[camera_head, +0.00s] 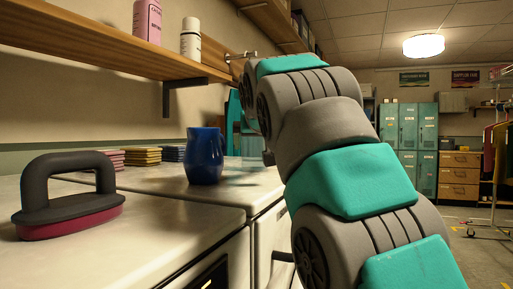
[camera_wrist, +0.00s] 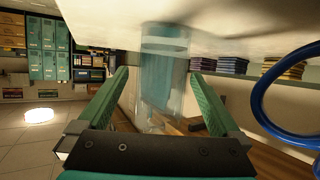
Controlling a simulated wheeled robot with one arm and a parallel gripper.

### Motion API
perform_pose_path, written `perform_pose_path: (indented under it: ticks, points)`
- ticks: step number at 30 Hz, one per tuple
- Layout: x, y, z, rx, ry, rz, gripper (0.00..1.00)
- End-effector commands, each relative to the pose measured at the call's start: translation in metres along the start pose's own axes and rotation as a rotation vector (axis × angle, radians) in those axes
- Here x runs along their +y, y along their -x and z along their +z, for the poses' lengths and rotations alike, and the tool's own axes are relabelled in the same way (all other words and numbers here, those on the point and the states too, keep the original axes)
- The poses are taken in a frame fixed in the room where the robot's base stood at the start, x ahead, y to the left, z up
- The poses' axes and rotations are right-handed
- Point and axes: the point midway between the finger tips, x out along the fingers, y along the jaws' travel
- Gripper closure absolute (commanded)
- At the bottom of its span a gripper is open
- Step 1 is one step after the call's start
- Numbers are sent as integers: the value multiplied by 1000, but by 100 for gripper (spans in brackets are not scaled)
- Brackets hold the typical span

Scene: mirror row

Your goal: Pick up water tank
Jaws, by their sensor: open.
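The water tank (camera_wrist: 163,75) looks like a clear, see-through container with a bluish-green tint. In the wrist view, which is upside down, it stands on the white top between the two green fingers of my gripper (camera_wrist: 160,77). The fingers are open, one on each side of the tank, with gaps visible. I cannot tell how deep the tank sits between them. In the head view my arm covers most of this area, and the tank is not clear there.
A blue mug (camera_head: 205,156) stands left of my arm; its handle (camera_wrist: 285,100) is close in the wrist view. An iron (camera_head: 68,195) and folded cloth stacks (camera_head: 138,156) are on the white tops. A wooden shelf (camera_head: 100,45) with bottles hangs above.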

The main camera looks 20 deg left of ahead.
Motion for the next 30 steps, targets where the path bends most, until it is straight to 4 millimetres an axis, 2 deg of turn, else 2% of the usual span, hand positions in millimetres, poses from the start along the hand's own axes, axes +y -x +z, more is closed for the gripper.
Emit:
perform_pose_path:
  ticks: [9,18,30]
  points:
    - [-2,-41,1,-2,-1,-1,0]
    - [-2,-46,1,0,0,0,1]
    - [-2,-45,1,0,0,-1,46]
